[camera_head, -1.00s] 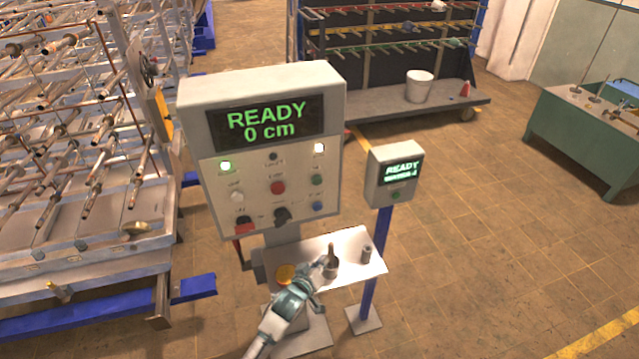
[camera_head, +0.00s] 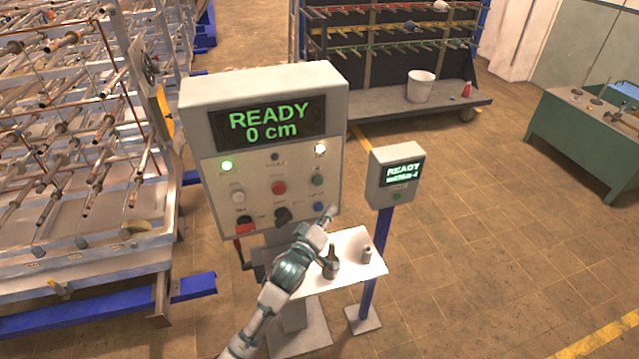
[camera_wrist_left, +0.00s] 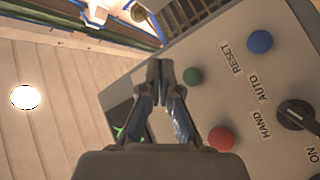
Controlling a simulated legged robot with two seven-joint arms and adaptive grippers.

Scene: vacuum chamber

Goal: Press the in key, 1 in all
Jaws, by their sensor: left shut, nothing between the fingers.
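The grey control panel (camera_head: 225,175) has a screen (camera_head: 268,124) reading "READY 0 cm". Below are a white button (camera_head: 238,197), red button (camera_head: 278,188), green button (camera_head: 317,180), blue button (camera_head: 318,206) and black knob (camera_head: 283,216). I cannot read which key is "in". My left gripper (camera_head: 331,211) is shut and empty, near the panel's lower right edge. In the left wrist view its closed fingertips (camera_wrist_left: 160,68) appear beside the green button (camera_wrist_left: 193,76); contact cannot be told. The blue button (camera_wrist_left: 260,42) is labelled RESET. My right gripper is not in view.
A small shelf (camera_head: 352,270) below the panel holds a bottle-like object (camera_head: 330,262) and a small cylinder (camera_head: 367,255). A smaller box (camera_head: 393,178) with a READY screen stands on a blue post at right. Racks of rods (camera_head: 75,150) fill the left.

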